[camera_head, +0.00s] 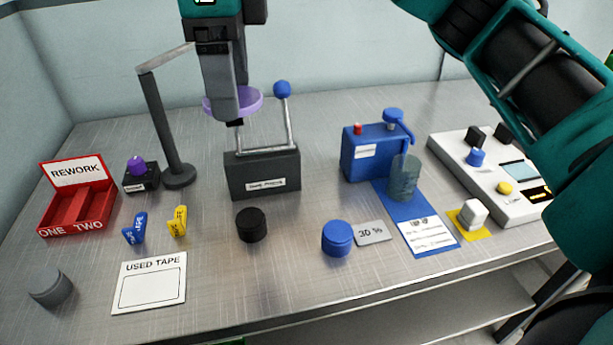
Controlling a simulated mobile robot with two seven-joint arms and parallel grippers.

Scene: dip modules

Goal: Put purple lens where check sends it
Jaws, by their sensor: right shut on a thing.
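The purple lens (250,103) is a flat round disc in the upper left of the head view. My right gripper (236,120) is shut on it and holds it up above the bench, in front of the left post of a dark labelled box (262,184). The gripper's finger hides part of the lens. The box has two upright metal rods, the right one topped by a blue ball (282,88). Its label is too small to read. The red REWORK tray (77,188) at the left has compartments marked ONE and TWO. My left gripper is not in view.
A dark lamp-like post (162,125), a purple-knobbed box (140,180), blue (134,229) and yellow (178,221) clips, black (251,224) and blue (337,238) cylinders, a blue dispenser (362,155) and a white console (488,195) stand around. The USED TAPE mat (150,284) is bare.

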